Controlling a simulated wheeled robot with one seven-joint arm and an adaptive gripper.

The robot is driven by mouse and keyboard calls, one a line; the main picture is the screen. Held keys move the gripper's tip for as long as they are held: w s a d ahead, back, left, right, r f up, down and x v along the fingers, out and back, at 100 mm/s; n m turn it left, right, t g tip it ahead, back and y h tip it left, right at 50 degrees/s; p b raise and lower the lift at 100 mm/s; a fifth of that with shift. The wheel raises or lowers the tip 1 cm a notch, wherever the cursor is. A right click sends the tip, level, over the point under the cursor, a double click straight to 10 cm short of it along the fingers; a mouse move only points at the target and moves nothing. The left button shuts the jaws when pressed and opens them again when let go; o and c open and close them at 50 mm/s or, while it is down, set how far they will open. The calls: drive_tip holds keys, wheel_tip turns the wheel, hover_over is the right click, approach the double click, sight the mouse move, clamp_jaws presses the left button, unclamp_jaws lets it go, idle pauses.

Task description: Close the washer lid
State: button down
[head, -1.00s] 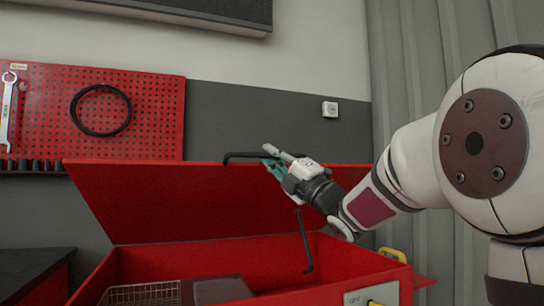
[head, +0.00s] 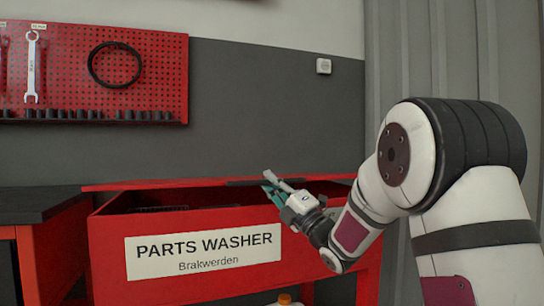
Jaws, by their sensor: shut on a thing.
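The red parts washer (head: 110,255) stands in the middle of the head view, its front bearing a white sign (head: 203,255) reading "PARTS WASHER". Its red lid (head: 140,185) is seen almost edge-on, low over the tub. A dark gap shows between the lid and the tub rim, widest at the left. A dark handle (head: 240,183) runs along the lid's front edge. My gripper (head: 274,184) is at the right part of this edge, its fingers shut on the handle. The exact contact is partly hidden by the fingers.
A dark-topped workbench (head: 35,205) stands close at the left. A red pegboard (head: 60,75) with wrenches and a black hose loop (head: 115,64) hangs on the wall behind. An orange-capped bottle (head: 285,299) is under the washer.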

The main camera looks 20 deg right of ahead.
drive_tip(key=f, duration=0.7)
drive_tip(key=shift+s+f, duration=0.2)
drive_tip(key=shift+s, duration=0.15)
drive_tip(key=shift+f, duration=0.1)
drive_tip(key=c, duration=1.9)
unclamp_jaws()
drive_tip(key=v, duration=1.2)
